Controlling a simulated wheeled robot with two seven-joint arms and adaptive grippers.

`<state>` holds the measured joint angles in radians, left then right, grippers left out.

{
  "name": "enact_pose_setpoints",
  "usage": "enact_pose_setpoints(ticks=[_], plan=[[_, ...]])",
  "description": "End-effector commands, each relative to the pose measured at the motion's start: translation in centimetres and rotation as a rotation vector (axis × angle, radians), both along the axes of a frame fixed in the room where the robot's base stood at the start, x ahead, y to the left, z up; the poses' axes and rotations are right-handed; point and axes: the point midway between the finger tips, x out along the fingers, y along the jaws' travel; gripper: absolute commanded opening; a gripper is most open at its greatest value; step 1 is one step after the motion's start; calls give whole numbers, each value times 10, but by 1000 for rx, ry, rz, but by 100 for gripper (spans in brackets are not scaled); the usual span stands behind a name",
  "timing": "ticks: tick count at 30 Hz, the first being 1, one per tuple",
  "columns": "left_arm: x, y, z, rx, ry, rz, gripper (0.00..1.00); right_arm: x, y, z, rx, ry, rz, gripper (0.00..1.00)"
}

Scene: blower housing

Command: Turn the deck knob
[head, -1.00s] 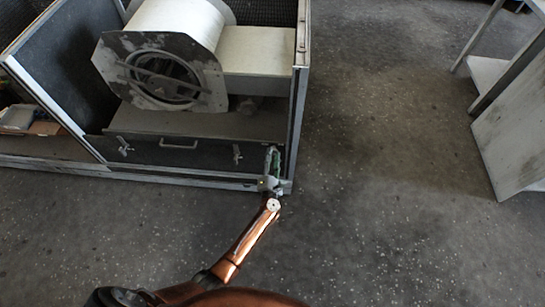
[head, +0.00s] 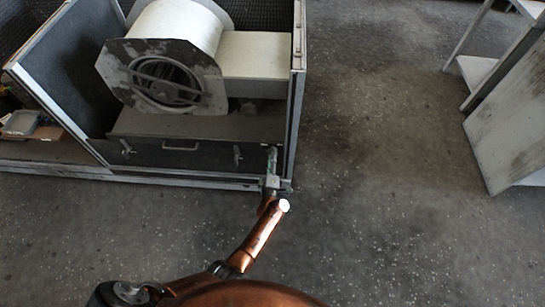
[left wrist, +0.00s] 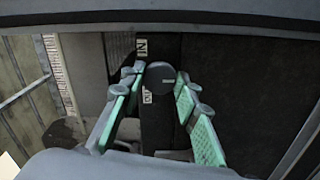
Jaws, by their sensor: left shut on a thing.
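The deck knob (left wrist: 160,78) is a dark round disc with a short light mark that points to the right in the left wrist view. It sits on a dark upright strip, with an "IN" label (left wrist: 142,47) above it and an "OUT" label (left wrist: 147,96) at its lower left. My left gripper (left wrist: 161,74) has its green-padded fingers on both sides of the knob and is shut on it. In the head view my left gripper (head: 271,161) is at the housing's front right corner, and the knob cannot be made out there. My right gripper is not in view.
The blower housing (head: 290,110) holds a pale drum blower (head: 180,25) above a dark front panel with a handle (head: 180,148). A worn table or bench (head: 510,120) stands at the right. The floor between is clear.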

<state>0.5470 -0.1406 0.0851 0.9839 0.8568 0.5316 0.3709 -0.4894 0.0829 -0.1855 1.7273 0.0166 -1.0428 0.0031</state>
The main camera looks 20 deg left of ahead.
Motion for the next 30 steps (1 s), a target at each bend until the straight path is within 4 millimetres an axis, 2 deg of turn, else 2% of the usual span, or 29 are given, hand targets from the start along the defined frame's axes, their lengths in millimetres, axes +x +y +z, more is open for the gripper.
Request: enact_pose_setpoints(ticks=[13,30], plan=[[0,-2,-1,277,81,-4,5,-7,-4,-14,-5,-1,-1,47],[0,-2,-2,346,102,-5,5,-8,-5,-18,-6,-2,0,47]])
